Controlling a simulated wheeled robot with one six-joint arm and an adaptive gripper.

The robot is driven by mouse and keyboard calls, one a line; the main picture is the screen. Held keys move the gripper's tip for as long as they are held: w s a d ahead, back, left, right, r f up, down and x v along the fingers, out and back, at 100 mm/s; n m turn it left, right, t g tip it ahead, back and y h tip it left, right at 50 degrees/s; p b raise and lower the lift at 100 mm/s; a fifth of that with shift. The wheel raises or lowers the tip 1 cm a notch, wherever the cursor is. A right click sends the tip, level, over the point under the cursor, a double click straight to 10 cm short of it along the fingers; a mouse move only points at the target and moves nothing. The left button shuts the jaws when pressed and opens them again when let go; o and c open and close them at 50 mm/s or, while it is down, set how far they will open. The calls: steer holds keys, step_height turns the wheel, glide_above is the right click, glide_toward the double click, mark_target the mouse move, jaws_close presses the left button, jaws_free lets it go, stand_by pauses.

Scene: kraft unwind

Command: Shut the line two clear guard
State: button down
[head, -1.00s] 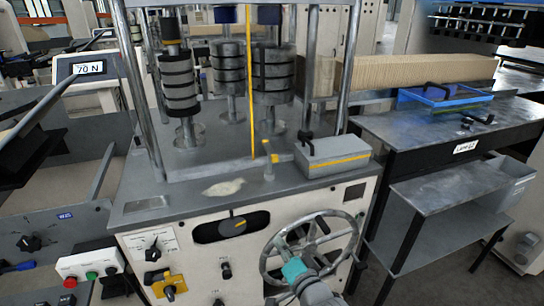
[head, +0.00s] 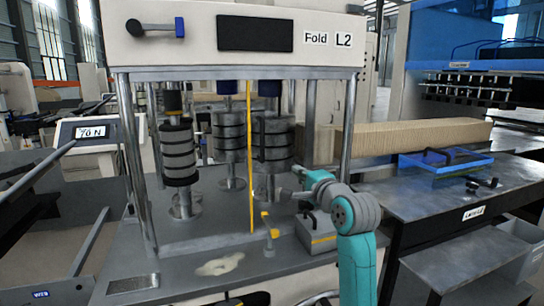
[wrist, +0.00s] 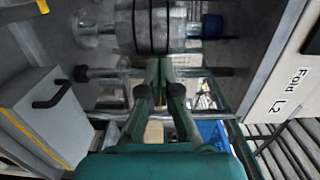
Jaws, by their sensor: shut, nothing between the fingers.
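The line two machine carries the label Fold L2 (head: 328,40) on its white top beam. I cannot make out a clear guard on it for certain; the space between its posts looks open from here. My gripper (head: 284,193) is in front of the dark ringed rollers (head: 272,140), above the grey deck. In the wrist view my gripper (wrist: 160,72) has its green fingers together and nothing between them. Beyond the fingertips are a ringed roller (wrist: 152,25) and a metal bar (wrist: 110,73). I cannot tell whether the fingers touch either.
A grey box with a black handle (head: 318,236) stands on the deck below my arm. A yellow upright strip (head: 251,160) is left of my gripper. A blue handle (head: 160,28) is on the beam. A blue tray (head: 445,168) lies on the bench at right.

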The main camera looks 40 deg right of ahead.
steer(key=r, duration=0.2)
glide_toward(272, 156)
step_height(272, 156, up, 3)
steer(key=w+d, duration=0.2)
steer(key=w, duration=0.1)
steer(key=a, duration=0.2)
steer(key=w+a, duration=0.1)
steer(key=shift+a+f, duration=0.3)
steer(key=shift+a, duration=0.05)
steer(key=w+a, duration=0.3)
steer(key=a, duration=0.7)
steer(key=w+a, duration=0.2)
steer(key=a, duration=0.8)
steer(key=w+a, duration=0.3)
steer(key=a, duration=0.7)
steer(key=shift+w+a, duration=0.3)
steer(key=shift+w, duration=0.1)
steer(key=shift+a, duration=0.15)
